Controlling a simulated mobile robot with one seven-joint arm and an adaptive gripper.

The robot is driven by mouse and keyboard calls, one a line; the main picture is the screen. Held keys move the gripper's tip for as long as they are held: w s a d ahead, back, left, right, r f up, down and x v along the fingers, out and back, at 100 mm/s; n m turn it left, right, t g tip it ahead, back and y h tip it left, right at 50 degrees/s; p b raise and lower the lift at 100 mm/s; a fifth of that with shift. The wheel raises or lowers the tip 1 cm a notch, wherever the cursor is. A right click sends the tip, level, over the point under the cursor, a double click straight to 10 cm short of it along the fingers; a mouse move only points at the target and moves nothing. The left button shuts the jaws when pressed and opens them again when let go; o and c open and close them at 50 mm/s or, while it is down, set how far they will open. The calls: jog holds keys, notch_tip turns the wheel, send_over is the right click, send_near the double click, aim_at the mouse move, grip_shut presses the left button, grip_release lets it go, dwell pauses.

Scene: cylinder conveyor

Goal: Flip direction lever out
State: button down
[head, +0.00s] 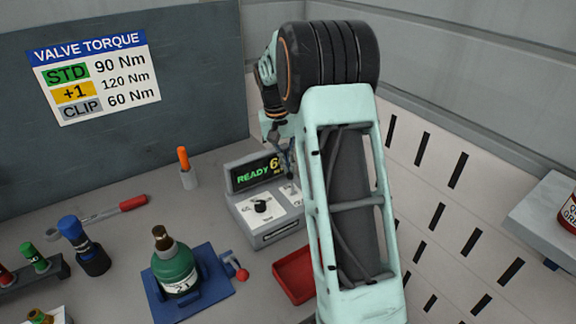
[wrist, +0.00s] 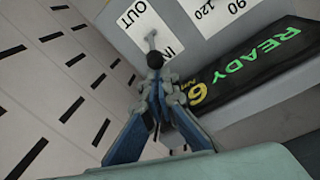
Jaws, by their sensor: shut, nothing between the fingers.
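The direction lever (wrist: 154,60) shows in the wrist view as a short grey stem with a black ball knob. It stands on a white plate lettered OUT and IN, with the knob near the IN lettering. My gripper (wrist: 155,80) is shut and empty, its fingertips right at the knob; I cannot tell whether they touch it. In the head view, my gripper (head: 289,174) is over the right part of the control box (head: 246,215), in front of its display. The lever cannot be made out there.
The box has a READY display (head: 252,172) and a black dial (head: 260,205). A red tray (head: 294,275) lies in front. A green bottle (head: 175,268) stands in a blue fixture (head: 213,275) to the left. A slotted wall (head: 455,215) is at the right.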

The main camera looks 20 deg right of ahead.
jog(key=shift+s+d+t+b, duration=0.1)
jog(key=shift+s+t+b, duration=0.3)
jog(key=shift+b, duration=0.8)
jog(key=s+t+b, duration=0.1)
jog(key=b, duration=0.2)
jog(key=t+b, duration=0.1)
jog(key=b, duration=0.3)
jog(key=s+t+y+b, duration=0.1)
jog(key=t+b, duration=0.1)
jog(key=b, duration=0.1)
jog(key=shift+s+d+r+m, duration=0.1)
jog(key=shift+s+d+m, duration=0.15)
jog(key=shift+s+m, duration=0.05)
jog(key=t+b, duration=0.1)
jog(key=b, duration=0.1)
jog(key=s+t+b, duration=0.1)
jog(key=b, duration=0.1)
jog(key=shift+s+d+r+b, duration=0.15)
jog(key=shift+s+r+b, duration=0.15)
jog(key=shift+b, duration=0.05)
jog(key=shift+w+r+p, duration=0.1)
jog(key=shift+r+p, duration=0.85)
jog(key=shift+r, duration=0.1)
